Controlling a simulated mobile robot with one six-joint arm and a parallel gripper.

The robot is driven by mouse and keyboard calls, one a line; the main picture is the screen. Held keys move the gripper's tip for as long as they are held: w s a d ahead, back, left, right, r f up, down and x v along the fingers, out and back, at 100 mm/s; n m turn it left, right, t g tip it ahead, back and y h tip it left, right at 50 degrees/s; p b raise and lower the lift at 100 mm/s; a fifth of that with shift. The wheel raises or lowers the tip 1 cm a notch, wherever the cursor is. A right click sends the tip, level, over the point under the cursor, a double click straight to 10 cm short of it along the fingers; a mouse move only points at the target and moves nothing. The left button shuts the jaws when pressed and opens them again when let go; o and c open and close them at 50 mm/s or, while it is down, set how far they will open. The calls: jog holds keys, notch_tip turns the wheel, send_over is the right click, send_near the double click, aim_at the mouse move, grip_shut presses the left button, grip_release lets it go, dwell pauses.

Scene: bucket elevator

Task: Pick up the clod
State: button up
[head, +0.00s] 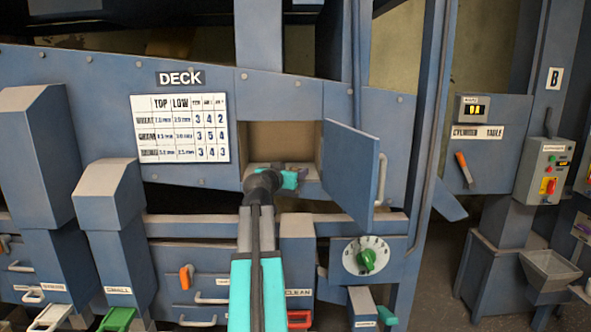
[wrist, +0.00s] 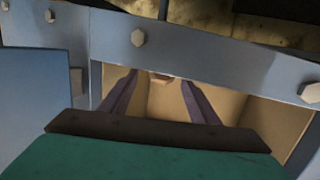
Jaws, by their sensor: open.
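A small brown lump (wrist: 161,77), possibly the clod, shows between and beyond the fingertips, mostly cut off by the hatch edge. The fingers do not visibly close on it. I cannot make out the clod in the head view, where my arm and gripper cover the lower part of the opening.
The hatch door (head: 350,175) stands open to the right of the opening, with a pale handle. Below are a dial with a green knob (head: 367,259) and an orange handle (head: 186,277). Bolted blue metal (wrist: 200,52) runs close across the wrist view.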

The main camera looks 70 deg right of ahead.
jog(key=shift+d+f, duration=0.15)
jog(key=shift+d, duration=0.75)
jog(key=c, duration=1.2)
